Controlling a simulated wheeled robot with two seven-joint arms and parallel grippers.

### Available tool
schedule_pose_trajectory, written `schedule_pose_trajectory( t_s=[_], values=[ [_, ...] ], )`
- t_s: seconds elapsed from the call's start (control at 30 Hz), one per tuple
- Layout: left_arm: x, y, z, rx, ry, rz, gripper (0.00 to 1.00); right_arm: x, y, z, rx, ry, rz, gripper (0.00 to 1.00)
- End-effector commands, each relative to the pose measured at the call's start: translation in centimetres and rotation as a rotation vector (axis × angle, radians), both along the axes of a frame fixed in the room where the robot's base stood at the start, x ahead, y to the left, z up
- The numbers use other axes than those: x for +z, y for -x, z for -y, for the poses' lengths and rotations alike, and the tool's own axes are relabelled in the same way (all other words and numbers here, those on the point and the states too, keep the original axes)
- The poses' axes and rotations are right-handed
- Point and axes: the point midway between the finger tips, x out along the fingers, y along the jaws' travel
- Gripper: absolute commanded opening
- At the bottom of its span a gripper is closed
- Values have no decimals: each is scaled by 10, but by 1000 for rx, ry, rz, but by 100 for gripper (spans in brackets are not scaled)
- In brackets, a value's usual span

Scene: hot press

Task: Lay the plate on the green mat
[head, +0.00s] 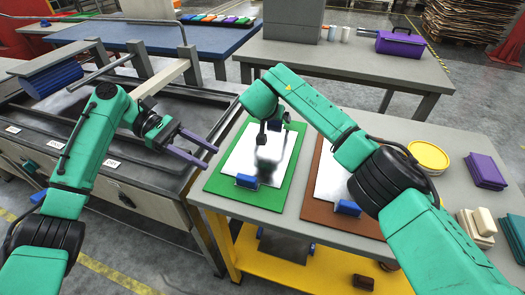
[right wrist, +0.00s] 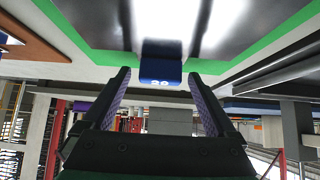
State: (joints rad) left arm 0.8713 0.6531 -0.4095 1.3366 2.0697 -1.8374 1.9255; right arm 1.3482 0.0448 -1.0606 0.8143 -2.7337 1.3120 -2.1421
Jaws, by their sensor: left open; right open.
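The shiny silver plate (head: 245,155) lies flat on the green mat (head: 222,180), with green showing around it. A blue block (head: 247,181) sits at its near edge. My right gripper (head: 267,137) is above the far part of the plate, pointing down, its fingers partly hidden by its wrist. In the right wrist view my right gripper (right wrist: 160,85) is open, and a blue block (right wrist: 160,65) on the plate's edge shows between and beyond the fingertips, not clasped. My left gripper (head: 207,155) is open and empty, left of the green mat.
A brown mat (head: 310,205) with another silver plate (head: 330,180) lies to the right, partly under my right arm. A grey metal machine (head: 95,130) stands at the left.

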Motion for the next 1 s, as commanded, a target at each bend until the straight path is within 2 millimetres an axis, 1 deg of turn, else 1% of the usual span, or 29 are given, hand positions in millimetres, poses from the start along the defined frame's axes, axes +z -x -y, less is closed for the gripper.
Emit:
schedule_pose_trajectory(
  t_s=[0.07,0.17,0.27,0.4,0.53,0.6,0.7,1.0],
  values=[
    [1,-1,-3,0,0,0,52,2,1,0,0,-1,1,92],
    [1,-1,-4,-1,0,0,52,12,8,-3,1,-1,5,92],
    [1,-1,-3,-1,0,0,52,28,24,-8,3,2,5,92],
    [1,-1,-3,-1,0,0,52,57,51,-18,4,1,6,92],
    [1,-1,-3,-1,0,0,52,76,70,-24,1,1,4,92],
    [1,-1,-3,-1,0,0,52,81,77,-26,1,1,1,92],
    [1,-1,-3,-1,0,0,52,85,80,-27,0,2,1,92],
    [1,-1,-3,-1,0,0,52,85,80,-27,0,1,0,92]
  ],
)
